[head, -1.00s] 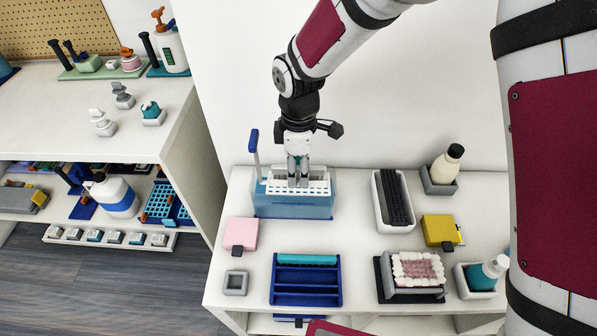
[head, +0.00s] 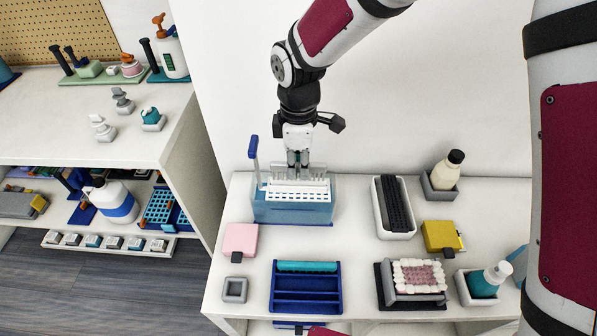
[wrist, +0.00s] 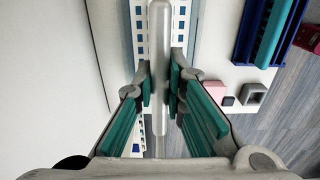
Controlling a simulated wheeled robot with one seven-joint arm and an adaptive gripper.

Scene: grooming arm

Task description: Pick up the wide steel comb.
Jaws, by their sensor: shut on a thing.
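The wide steel comb (head: 313,170) is a pale grey bar with teeth, seen at the top of the blue-tinted clear tank (head: 292,212). My gripper (head: 298,168) is above the tank and shut on the comb. In the wrist view the comb's long grey spine (wrist: 159,50) runs between the teal-padded fingers (wrist: 160,88). A white slotted rack (head: 295,190) sits in the tank below the comb. I cannot tell whether the comb's lower edge is clear of the rack.
A blue-handled stick (head: 253,147) stands at the tank's left side. A pink block (head: 240,240), a blue tray (head: 306,300) and a white tray with a dark brush-like thing (head: 381,215) stand nearby. The wall is close behind the tank.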

